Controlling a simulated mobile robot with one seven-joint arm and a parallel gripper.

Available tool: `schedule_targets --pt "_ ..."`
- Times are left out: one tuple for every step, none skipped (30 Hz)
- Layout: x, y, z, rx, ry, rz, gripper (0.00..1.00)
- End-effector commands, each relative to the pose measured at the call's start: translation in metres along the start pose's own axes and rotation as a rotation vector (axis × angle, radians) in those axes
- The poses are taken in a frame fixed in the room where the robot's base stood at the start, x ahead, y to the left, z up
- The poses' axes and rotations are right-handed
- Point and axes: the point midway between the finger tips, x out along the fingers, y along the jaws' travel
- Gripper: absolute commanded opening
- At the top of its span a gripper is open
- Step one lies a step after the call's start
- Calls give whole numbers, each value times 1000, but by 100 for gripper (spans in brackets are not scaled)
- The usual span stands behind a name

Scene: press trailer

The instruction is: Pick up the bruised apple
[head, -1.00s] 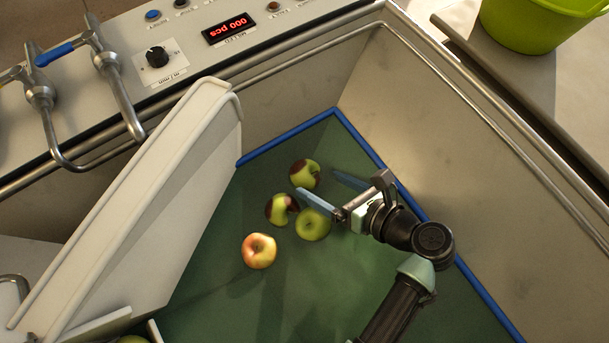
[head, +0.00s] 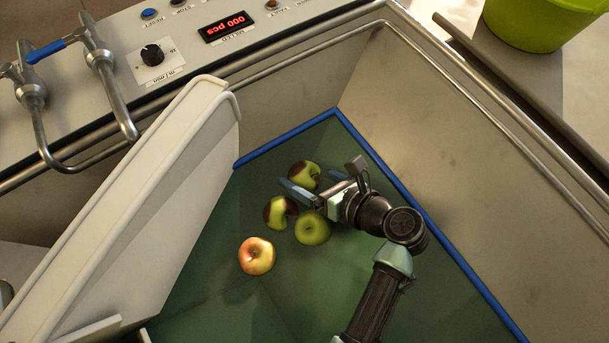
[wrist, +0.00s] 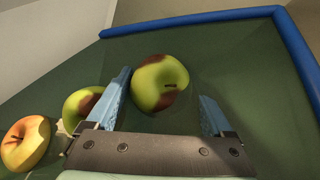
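Two green apples with dark brown-red patches lie on the green belt: an upper one (head: 304,174) and a lower-left one (head: 277,211). Which is meant by bruised I cannot tell for sure. A plain green apple (head: 312,229) and a red-yellow apple (head: 256,256) lie near them. My gripper (head: 312,181) is open, its blue fingers pointing at the upper patched apple. In the wrist view this apple (wrist: 160,83) shows between the open fingers (wrist: 166,90), close to the left one. The other patched apple (wrist: 82,106) is outside the left finger.
A blue edge strip (head: 385,185) and a steel wall (head: 450,150) bound the belt on the right. A white slanted panel (head: 150,210) stands on the left. A control panel (head: 175,50) and a green bucket (head: 535,25) are beyond.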

Motion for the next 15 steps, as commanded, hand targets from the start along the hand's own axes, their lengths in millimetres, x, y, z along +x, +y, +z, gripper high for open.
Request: schedule_targets --pt "0 0 0 0 0 0 34" --pt "0 0 0 0 0 0 28" --pt "0 0 0 0 0 0 21" --pt "0 0 0 -1 -1 0 21" --pt "0 0 0 -1 -1 0 21" --pt "0 0 0 0 -1 0 21" --pt "0 0 0 0 -1 0 21" --pt "0 0 0 0 -1 0 21" --pt "0 0 1 -1 -1 0 21" --pt "-1 1 2 -1 -1 0 21" --pt "-2 1 4 -1 -1 0 21" --pt "-4 2 7 -1 -1 0 21" --pt "-6 4 10 -1 -1 0 21" --pt "-8 6 14 -1 -1 0 21" --pt "-12 8 21 -2 -1 0 21"
